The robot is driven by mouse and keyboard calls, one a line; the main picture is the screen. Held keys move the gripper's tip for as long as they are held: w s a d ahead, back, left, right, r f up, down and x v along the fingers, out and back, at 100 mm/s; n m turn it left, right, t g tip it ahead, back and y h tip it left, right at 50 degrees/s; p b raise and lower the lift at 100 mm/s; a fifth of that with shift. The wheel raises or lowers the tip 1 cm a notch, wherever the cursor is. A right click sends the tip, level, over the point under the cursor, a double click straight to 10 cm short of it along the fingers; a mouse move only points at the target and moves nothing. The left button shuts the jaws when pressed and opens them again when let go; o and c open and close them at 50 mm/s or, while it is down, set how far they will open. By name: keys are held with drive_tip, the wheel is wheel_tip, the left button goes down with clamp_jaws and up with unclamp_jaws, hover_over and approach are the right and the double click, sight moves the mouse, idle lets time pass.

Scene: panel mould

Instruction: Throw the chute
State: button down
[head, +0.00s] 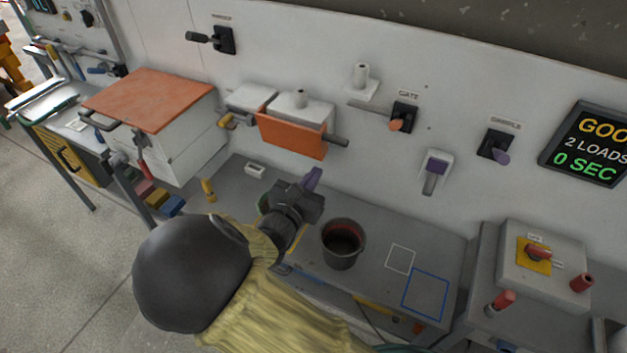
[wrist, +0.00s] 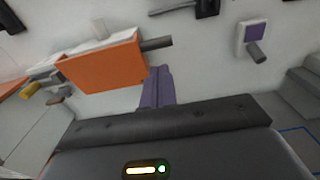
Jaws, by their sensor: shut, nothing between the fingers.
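No label in these frames clearly reads chute. On the wall, an orange-fronted box (head: 292,136) has a dark grey bar at its right end; in the wrist view the box (wrist: 105,65) is up and left of the fingers. Black wall switches carry levers: one at upper left (head: 224,40), one labelled GATE (head: 402,117) with an orange-tipped lever, and one further right (head: 495,144) with a purple knob. My gripper (head: 314,177) has its purple fingers together and empty, in front of the wall below the orange box; they also show in the wrist view (wrist: 158,86).
A dark bucket (head: 343,246) stands on the grey bench right of my gripper. A purple-and-grey wall fitting (head: 435,172) hangs above. A white cabinet with an orange top (head: 148,98) stands left. The display (head: 590,145) reads 2 loads, 0 sec. White and blue outlined squares are bare.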

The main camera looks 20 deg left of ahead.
sight(336, 143)
drive_tip(key=w, duration=0.3)
drive_tip(key=w+p, duration=0.1)
drive_tip(key=w, duration=0.2)
drive_tip(key=w+p, duration=0.1)
drive_tip(key=w, duration=0.2)
drive_tip(key=shift+d, duration=0.4)
drive_tip(key=shift+w+f, duration=0.2)
drive_tip(key=shift+w, duration=0.45)
drive_tip(key=shift+r+p, duration=0.1)
drive_tip(key=shift+p, duration=0.3)
